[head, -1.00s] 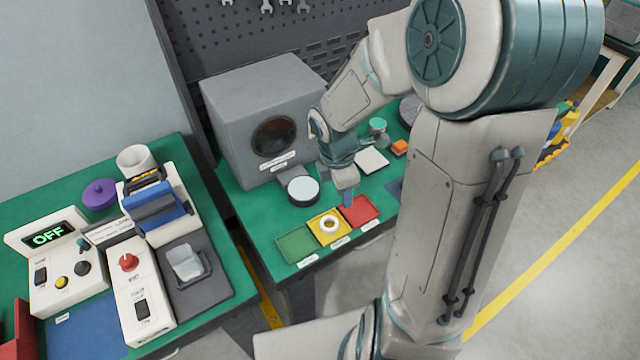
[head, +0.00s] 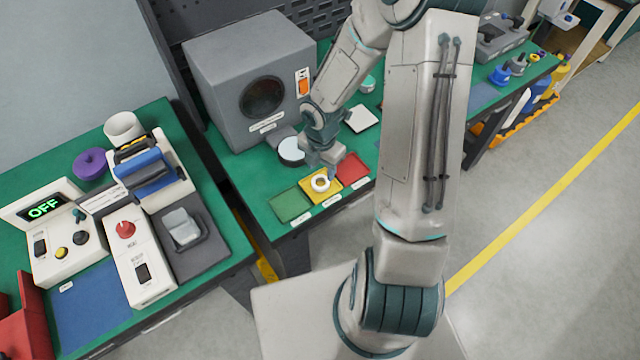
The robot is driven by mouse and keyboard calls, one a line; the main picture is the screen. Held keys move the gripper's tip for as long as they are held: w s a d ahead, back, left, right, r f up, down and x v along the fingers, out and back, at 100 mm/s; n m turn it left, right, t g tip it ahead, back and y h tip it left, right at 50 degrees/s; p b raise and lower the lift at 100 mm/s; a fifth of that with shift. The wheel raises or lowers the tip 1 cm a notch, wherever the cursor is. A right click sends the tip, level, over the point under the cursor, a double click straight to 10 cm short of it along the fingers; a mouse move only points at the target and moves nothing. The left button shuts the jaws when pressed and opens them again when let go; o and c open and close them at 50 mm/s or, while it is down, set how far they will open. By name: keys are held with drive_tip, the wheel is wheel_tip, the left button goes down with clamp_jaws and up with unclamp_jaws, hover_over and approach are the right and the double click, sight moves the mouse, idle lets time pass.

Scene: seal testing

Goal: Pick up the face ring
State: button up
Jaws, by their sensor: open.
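A small white ring (head: 320,184), which looks like the face ring, lies on the yellow tray (head: 322,198) in the middle of three coloured trays on the green bench. My gripper (head: 325,172) points down just above and behind the ring, close to it. It is open and holds nothing. Its fingers are small in the picture, and I cannot tell whether they touch the ring.
A green tray (head: 288,206) and a red tray (head: 353,169) flank the yellow one. A round white-topped piece (head: 291,150) and a grey box (head: 225,110) stand behind. A second bench with a sealing device (head: 150,180) is at left.

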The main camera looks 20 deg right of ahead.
sight(321, 186)
drive_tip(key=f, duration=0.4)
drive_tip(key=shift+s+a, duration=0.15)
drive_tip(key=shift+s, duration=0.05)
drive_tip(key=shift+f, duration=0.6)
drive_tip(key=c, duration=0.6)
drive_tip(key=shift+c, duration=0.2)
